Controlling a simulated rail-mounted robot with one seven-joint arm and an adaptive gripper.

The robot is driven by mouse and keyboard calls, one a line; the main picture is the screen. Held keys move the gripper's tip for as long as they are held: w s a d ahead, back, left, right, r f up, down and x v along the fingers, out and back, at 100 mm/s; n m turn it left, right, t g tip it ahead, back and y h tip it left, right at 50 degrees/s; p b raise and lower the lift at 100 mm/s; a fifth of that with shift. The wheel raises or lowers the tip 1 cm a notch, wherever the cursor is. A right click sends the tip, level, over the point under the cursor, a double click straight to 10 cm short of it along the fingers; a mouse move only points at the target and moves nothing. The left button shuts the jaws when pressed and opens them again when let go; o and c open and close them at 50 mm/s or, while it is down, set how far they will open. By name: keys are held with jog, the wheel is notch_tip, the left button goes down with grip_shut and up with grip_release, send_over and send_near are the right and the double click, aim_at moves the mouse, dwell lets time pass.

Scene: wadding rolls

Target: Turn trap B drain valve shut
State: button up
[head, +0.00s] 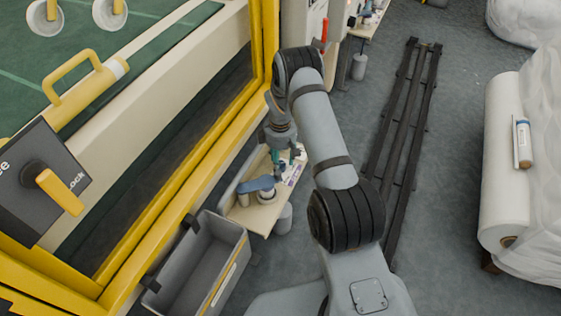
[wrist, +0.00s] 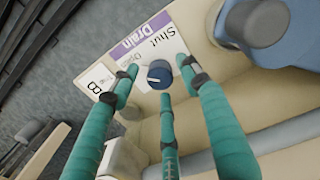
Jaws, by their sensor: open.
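The drain valve is a small dark blue round knob (wrist: 159,72) with a short pale line on its face, in the middle of the wrist view. A white and purple label (wrist: 140,40) beside it reads "Drain", "Shut" and "B", with a smaller word I take as "Open". I cannot tell which marking the line stands for. My gripper (wrist: 158,78) has three teal fingers spread open around the knob, with their tips close to it. I cannot tell whether any tip touches it. In the head view my gripper (head: 286,158) points down over the pale bench (head: 257,216); the knob is hidden there.
A blue-grey fitting (head: 257,184) stands on the bench close to my gripper, and shows at upper right in the wrist view (wrist: 262,25). A grey bin (head: 215,265) and a yellow machine frame (head: 180,200) lie to the left.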

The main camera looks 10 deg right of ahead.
jog(key=c, duration=1.1)
jog(key=shift+c, duration=0.3)
